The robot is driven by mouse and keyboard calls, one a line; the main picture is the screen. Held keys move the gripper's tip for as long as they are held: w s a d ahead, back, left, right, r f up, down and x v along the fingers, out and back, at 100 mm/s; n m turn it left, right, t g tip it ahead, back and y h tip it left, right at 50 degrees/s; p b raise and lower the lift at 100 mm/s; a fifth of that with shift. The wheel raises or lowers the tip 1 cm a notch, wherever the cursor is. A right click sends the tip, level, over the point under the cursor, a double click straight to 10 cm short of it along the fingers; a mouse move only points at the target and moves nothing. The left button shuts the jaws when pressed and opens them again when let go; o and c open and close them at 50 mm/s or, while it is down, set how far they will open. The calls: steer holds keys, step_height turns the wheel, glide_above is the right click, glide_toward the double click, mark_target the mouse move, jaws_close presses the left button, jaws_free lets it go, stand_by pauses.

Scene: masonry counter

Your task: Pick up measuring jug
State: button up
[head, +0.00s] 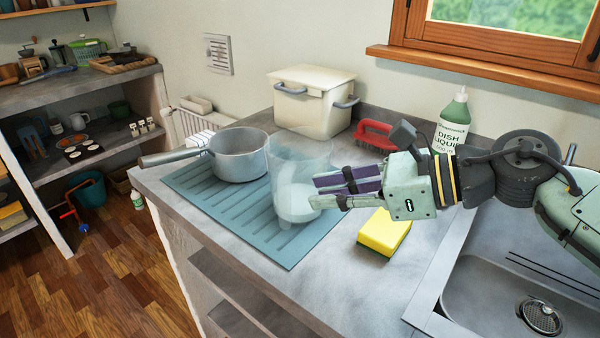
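The measuring jug (290,165) is clear and see-through, and stands upright on the blue ribbed drying mat (215,215), right of the saucepan. My gripper (315,192) reaches in from the right, level with the jug's lower half. Its purple-padded fingers overlap the jug's right side in the head view. The fingers look spread apart. I cannot tell whether they touch the jug or sit around part of it. The jug's handle cannot be made out.
A grey saucepan (238,155) stands left of the jug. A cream lidded bin (310,105), red brush (376,134) and green dish liquid bottle (453,120) stand behind. A yellow sponge (384,231) lies in front of my gripper. The sink (480,280) is at right.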

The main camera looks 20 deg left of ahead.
mark_target(297, 182)
steer(key=p+x, duration=0.1)
steer(key=x, duration=0.7)
steer(key=shift+a+p, duration=0.1)
steer(key=shift+p, duration=0.3)
jaws_close()
steer(key=shift+r, duration=0.1)
